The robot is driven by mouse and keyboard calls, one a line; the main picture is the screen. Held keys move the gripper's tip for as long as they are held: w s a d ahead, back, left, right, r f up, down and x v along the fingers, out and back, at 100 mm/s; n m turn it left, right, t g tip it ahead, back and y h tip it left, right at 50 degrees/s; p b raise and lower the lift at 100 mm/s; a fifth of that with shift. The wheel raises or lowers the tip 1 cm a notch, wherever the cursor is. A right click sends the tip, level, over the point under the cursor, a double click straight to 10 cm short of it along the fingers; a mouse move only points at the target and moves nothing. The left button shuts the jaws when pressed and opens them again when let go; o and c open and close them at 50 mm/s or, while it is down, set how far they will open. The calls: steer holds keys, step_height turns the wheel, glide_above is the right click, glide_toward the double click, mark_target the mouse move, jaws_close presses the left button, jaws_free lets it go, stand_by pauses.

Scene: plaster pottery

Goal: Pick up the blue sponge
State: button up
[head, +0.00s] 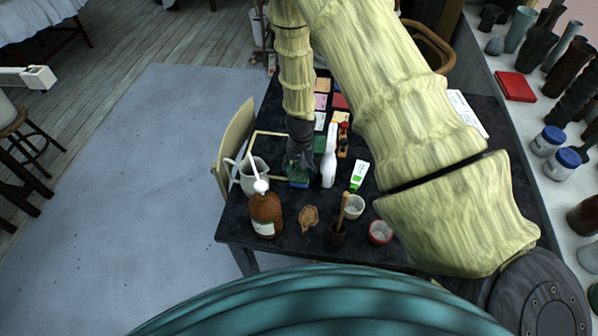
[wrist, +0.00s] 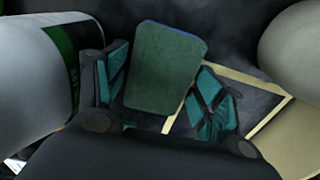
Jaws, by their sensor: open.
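The sponge has a dark green face and a blue edge. In the wrist view the sponge (wrist: 163,72) lies between the two teal-padded fingers of my gripper (wrist: 163,92). The fingers are open, with a gap showing on the right side and a narrower one on the left. In the head view the sponge (head: 299,182) is on the dark table, just below my gripper (head: 301,162), which partly hides it. Whether the fingers touch the sponge cannot be told.
A white bottle (head: 328,170) stands close right of the sponge, and a pale pitcher (head: 253,176) close left. A brown pump bottle (head: 265,214) is in front. A white-green tube (head: 359,176), cups and a yellow-edged frame (head: 268,134) share the dark table (head: 290,244).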

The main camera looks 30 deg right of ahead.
steer(key=shift+f, duration=0.45)
steer(key=c, duration=0.5)
steer(key=shift+r, duration=0.15)
step_height(320, 180, up, 28)
steer(key=b, duration=0.6)
stand_by(0.4)
